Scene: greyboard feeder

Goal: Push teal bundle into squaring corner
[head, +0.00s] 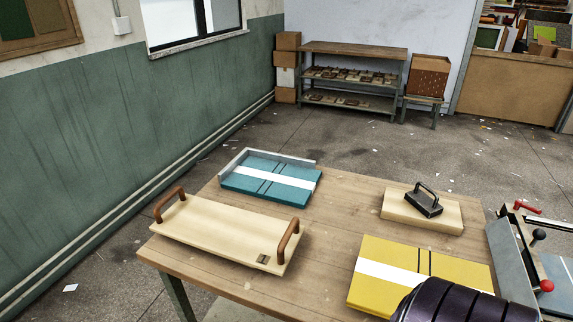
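The teal bundle (245,184) lies flat near the back left of the wooden table, with a white band across it and two dark straps. The squaring corner (281,157) is a low grey L-shaped fence along the bundle's left and far sides. The bundle is close to both walls; I cannot tell whether it touches them or a thin gap is left. Neither of my grippers is in view.
A pale board with two brown handles (225,230) lies in front of the bundle. A yellow bundle (386,252) lies at the front right. A dark handled block (424,205) sits on a pale slab (400,208). A grey machine (508,255) stands at the right edge.

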